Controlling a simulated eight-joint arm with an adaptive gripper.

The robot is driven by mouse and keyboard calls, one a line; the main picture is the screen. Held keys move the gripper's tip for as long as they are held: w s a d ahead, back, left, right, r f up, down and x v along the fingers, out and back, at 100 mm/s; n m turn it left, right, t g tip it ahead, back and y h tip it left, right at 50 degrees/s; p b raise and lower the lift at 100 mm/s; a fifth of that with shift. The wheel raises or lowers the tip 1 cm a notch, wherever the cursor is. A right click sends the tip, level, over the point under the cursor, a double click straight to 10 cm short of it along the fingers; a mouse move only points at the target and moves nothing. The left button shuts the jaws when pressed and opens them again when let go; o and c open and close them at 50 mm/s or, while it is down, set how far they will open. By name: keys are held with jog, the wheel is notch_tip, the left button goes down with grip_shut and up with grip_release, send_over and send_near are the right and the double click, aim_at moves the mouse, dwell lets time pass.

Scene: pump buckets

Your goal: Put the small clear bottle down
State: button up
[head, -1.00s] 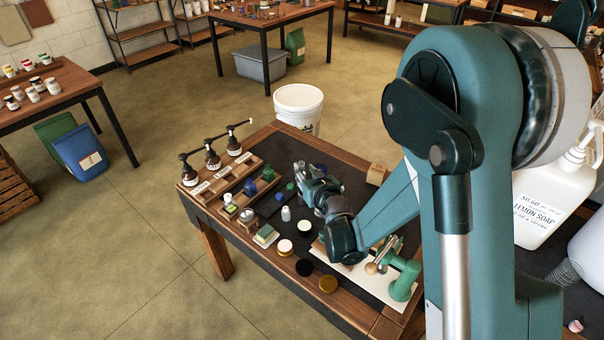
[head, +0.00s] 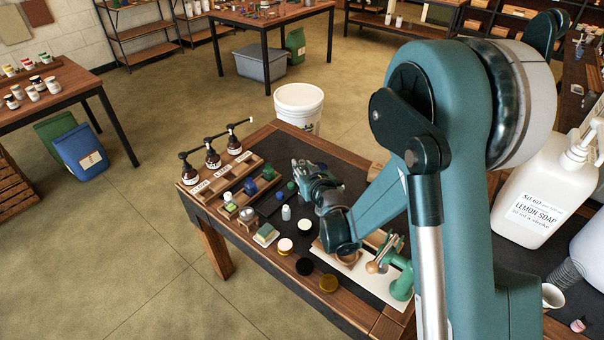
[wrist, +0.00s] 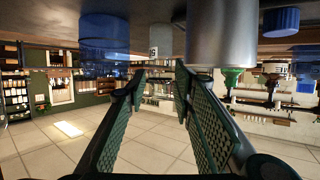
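The small clear bottle (head: 286,213) stands upright on the dark mat of the near workbench in the head view, a little in front of my gripper. My gripper (head: 299,172) is low over the bench and points to the left. The wrist view looks upside down; there the gripper's green-padded fingers (wrist: 160,78) are spread, with nothing between them. A grey cylinder (wrist: 220,35) stands near the fingertips; I cannot tell whether it is the clear bottle.
Pump bottles (head: 212,158) stand in a rack at the bench's left end. Blue and green capped items (head: 250,187) are near the gripper. A white bucket (head: 298,105) is behind the bench.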

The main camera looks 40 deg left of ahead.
jog(key=shift+w+a+f, duration=0.2)
jog(key=shift+w+a, duration=0.15)
jog(key=shift+a, duration=0.15)
jog(key=c, duration=0.8)
jog(key=shift+o, duration=0.2)
jog(key=shift+r, duration=0.1)
jog(key=shift+r+p, duration=1.15)
jog(key=shift+r, duration=3.75)
